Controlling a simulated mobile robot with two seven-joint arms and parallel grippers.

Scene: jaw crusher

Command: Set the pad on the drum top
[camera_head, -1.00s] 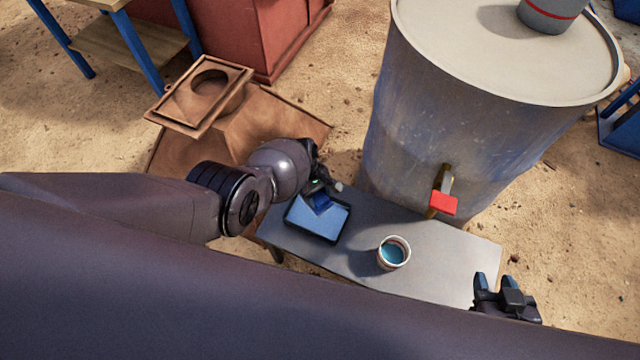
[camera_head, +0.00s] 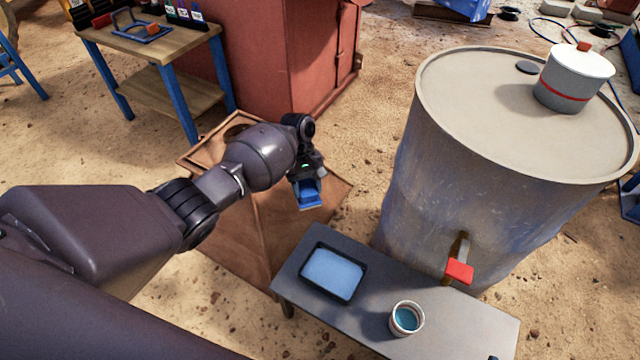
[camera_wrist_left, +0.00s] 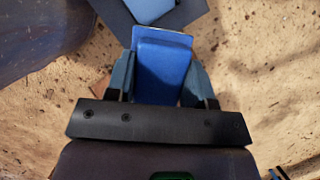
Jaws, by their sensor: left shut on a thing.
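My left gripper (camera_head: 308,192) is shut on the blue pad (camera_head: 308,199) and holds it in the air, left of the drum and beyond the small bench. In the left wrist view the pad (camera_wrist_left: 163,65) sits between the two fingers of the gripper (camera_wrist_left: 163,82), with its far end sticking out. The drum (camera_head: 470,190) is a large grey, stained cylinder with a flat pale top (camera_head: 500,115). The pad is well apart from the drum top. Only a dark tip, seemingly of my right gripper (camera_head: 493,357), shows at the bottom edge.
A lidded pot (camera_head: 573,80) and a small dark disc (camera_head: 527,68) stand on the drum top's far side; its near part is clear. A red-handled tap (camera_head: 459,271) juts over the bench (camera_head: 375,310), which holds a blue-filled tray (camera_head: 334,271) and a cup (camera_head: 406,318).

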